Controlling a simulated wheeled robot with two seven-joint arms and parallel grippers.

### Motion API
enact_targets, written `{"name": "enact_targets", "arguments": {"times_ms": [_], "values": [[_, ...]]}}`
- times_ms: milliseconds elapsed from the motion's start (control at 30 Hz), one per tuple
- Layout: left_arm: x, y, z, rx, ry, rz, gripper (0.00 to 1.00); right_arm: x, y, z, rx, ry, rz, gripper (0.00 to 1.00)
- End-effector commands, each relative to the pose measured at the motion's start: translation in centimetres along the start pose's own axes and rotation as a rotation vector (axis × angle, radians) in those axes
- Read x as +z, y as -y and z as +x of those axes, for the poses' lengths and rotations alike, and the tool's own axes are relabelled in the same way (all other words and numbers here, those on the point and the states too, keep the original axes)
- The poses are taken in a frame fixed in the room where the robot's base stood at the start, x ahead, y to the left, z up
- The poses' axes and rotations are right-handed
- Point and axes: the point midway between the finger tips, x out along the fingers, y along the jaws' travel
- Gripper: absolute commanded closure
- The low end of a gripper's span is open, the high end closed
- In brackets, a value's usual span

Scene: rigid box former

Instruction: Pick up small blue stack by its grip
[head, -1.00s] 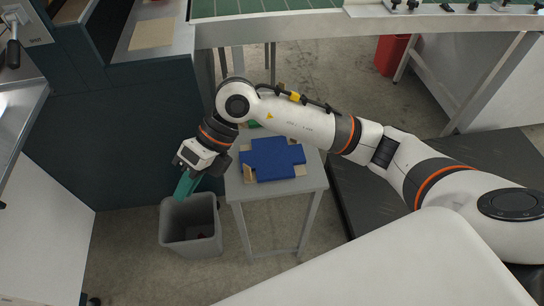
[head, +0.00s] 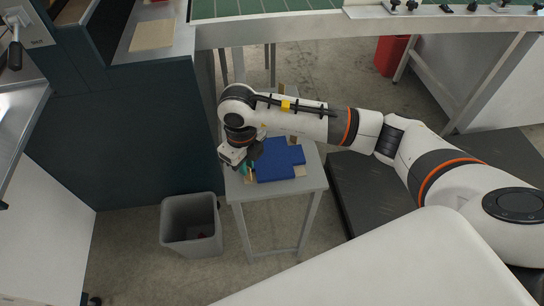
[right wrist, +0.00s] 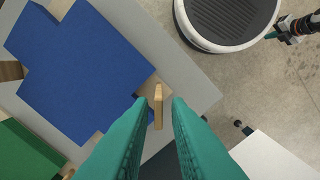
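The blue stack (head: 281,160) lies flat on a small grey table; it is a cross-shaped pile of blue sheets with tan pieces at its corners. It fills the left of the right wrist view (right wrist: 80,65). A thin upright wooden grip (right wrist: 158,105) stands at its edge. My right gripper (right wrist: 159,108) is open, its teal fingers on either side of the grip with gaps showing. In the head view my right gripper (head: 246,168) is at the stack's left edge, partly hidden by my wrist. My left gripper (right wrist: 274,36) shows small in the right wrist view; its opening is unclear.
The small grey table (head: 270,189) stands beside a dark cabinet. A grey bin (head: 190,226) is on the floor at its left. A green stack (right wrist: 28,155) lies next to the blue one. A red bin (head: 392,54) is farther back.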

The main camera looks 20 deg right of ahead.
Motion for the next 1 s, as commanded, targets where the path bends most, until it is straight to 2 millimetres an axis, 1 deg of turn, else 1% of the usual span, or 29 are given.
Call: {"name": "enact_targets", "arguments": {"times_ms": [33,133,200,300,533,633,1000], "values": [[0.0,0.0,-0.3,0.0,-0.001,0.0,1.0,0.1,0.0,0.8,-0.002,0.006,0.001,0.84],[0.0,0.0,-0.5,0.0,-0.001,0.0,1.0,0.1,-0.1,2.4,-0.002,0.005,0.0,0.84],[0.0,0.0,-0.5,0.0,-0.001,0.0,1.0,0.0,-0.1,3.3,-0.001,0.004,0.001,0.84],[0.0,0.0,-0.5,0.0,-0.001,0.0,1.0,0.0,-0.1,4.0,-0.001,0.002,0.0,0.84],[-0.1,0.0,-0.5,0.0,-0.001,0.0,1.0,0.0,-0.1,4.1,0.0,0.001,0.0,0.84],[-0.1,0.0,-0.5,0.0,-0.002,0.0,1.0,0.0,-0.1,4.1,-0.001,0.001,0.0,1.0],[-0.1,0.1,-0.5,-0.001,-0.002,0.001,1.0,-0.1,-0.1,3.9,0.0,-0.001,0.0,1.0]]}}
